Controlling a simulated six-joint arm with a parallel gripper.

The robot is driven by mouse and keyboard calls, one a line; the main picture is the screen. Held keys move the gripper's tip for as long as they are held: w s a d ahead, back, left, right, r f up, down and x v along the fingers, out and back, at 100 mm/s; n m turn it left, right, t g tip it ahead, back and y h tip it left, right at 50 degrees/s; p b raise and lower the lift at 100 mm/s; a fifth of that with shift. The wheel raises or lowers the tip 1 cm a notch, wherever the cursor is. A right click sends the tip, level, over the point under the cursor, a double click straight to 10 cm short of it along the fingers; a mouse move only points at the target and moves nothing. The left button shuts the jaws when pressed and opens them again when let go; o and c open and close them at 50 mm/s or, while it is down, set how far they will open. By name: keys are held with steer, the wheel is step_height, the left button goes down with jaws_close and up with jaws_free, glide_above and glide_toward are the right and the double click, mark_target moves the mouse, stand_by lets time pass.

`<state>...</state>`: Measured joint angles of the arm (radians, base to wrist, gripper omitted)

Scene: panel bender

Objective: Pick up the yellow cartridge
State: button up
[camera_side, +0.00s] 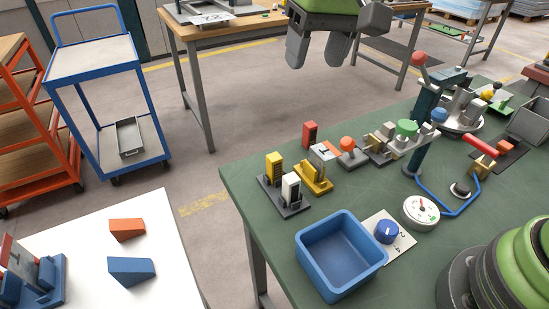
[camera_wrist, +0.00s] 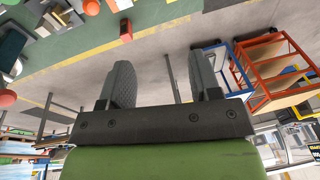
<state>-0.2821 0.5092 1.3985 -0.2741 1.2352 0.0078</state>
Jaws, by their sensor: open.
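The yellow cartridge (camera_side: 274,165) stands upright in a dark base plate (camera_side: 270,198) near the left edge of the green table in the side view. A white cartridge (camera_side: 291,188) stands in front of it on the same base. My gripper (camera_side: 316,50) is high at the top of the side view, above and behind the cartridges, with its two grey fingers apart and nothing between them. In the wrist view my gripper (camera_wrist: 163,82) also shows open and empty. I cannot make out the yellow cartridge in the wrist view.
A yellow fixture (camera_side: 317,180) and a red block (camera_side: 310,133) stand close beside the cartridges. A blue bin (camera_side: 341,254), a blue knob (camera_side: 386,231) and a round gauge (camera_side: 420,211) lie nearer. A red-topped post (camera_side: 419,58) rises farther right. A white table (camera_side: 165,278) holds wedges.

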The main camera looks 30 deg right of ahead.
steer(key=g+h, duration=0.1)
steer(key=g, duration=0.1)
glide_toward(274, 156)
steer(key=shift+n, duration=0.5)
steer(key=f, duration=0.3)
steer(key=a+f, duration=0.1)
steer(key=f, duration=0.1)
steer(key=shift+s+f, duration=0.2)
steer(key=shift+f, duration=0.15)
steer(key=f, duration=0.5)
steer(key=shift+d+f, duration=0.35)
steer(key=shift+d, duration=0.05)
steer(key=shift+c, duration=0.2)
steer(key=c, duration=0.9)
